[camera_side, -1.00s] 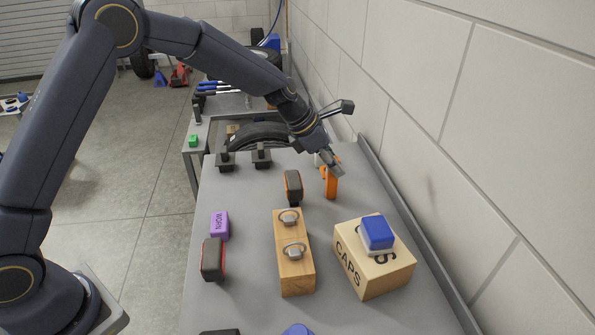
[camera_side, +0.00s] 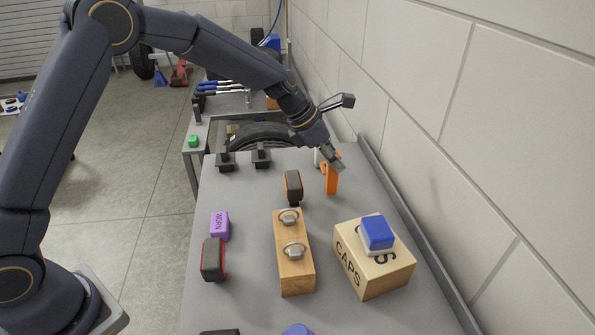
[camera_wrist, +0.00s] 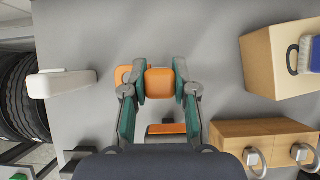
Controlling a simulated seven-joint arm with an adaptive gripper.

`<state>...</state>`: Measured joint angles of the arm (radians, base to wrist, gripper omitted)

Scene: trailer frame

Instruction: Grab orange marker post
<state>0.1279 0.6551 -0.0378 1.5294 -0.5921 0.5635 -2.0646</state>
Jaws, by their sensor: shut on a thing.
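The orange marker post (camera_side: 332,182) stands upright at the far right part of the grey bench in the side view. In the wrist view its orange top (camera_wrist: 160,83) sits between the two green-padded fingers. My gripper (camera_side: 332,160) is shut on the post near its upper end. It also shows in the wrist view (camera_wrist: 160,90), with a finger on each side of the post. The fingers hide part of the post in the side view.
A black-and-orange block (camera_side: 293,187) stands close by on the left. A wooden block with metal rings (camera_side: 295,270) and a CAPS box (camera_side: 372,275) with a blue-and-white item (camera_side: 377,232) stand nearer. A wall (camera_side: 480,130) rises along the right.

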